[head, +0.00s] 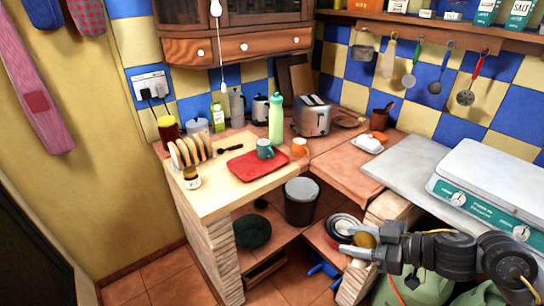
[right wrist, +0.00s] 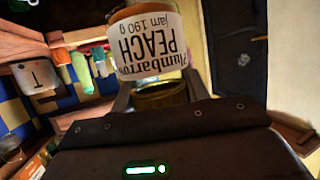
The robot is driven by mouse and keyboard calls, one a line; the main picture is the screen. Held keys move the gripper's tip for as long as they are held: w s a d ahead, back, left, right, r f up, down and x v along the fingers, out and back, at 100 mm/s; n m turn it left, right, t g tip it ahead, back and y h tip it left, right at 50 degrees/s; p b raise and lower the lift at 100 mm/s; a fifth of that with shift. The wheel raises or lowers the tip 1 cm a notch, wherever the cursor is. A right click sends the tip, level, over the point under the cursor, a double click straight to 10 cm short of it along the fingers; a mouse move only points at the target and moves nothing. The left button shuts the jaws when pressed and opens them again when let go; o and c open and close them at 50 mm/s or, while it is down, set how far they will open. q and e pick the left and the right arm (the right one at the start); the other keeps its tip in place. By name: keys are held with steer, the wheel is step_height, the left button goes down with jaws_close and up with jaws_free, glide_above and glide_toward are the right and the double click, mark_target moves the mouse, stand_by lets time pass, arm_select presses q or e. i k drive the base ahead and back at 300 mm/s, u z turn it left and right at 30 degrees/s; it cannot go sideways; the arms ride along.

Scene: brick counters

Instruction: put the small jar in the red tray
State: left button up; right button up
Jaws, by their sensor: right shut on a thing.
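My right gripper (head: 357,240) comes in from the right in the head view, in front of the shelf opening below the counter. It is shut on a small peach jam jar with a gold lid; part of it shows as a golden patch (head: 364,240). In the right wrist view the jar's white label (right wrist: 146,40) appears upside down and the lid (right wrist: 162,96) is between the fingers. The red tray (head: 245,168) lies on the pale counter, up and left of this gripper, with a teal mug (head: 264,148) at its back edge. My left gripper is not in view.
Another small jar (head: 191,179) stands at the counter's left front, by a rack of plates (head: 188,153). An orange mug (head: 300,147) is right of the tray. A green bottle (head: 276,120) and toaster (head: 312,116) stand behind. A scale (head: 490,190) sits at right.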

mark_target(241, 165)
steer(key=u, duration=0.45)
steer(key=i, duration=1)
steer(key=u, duration=0.7)
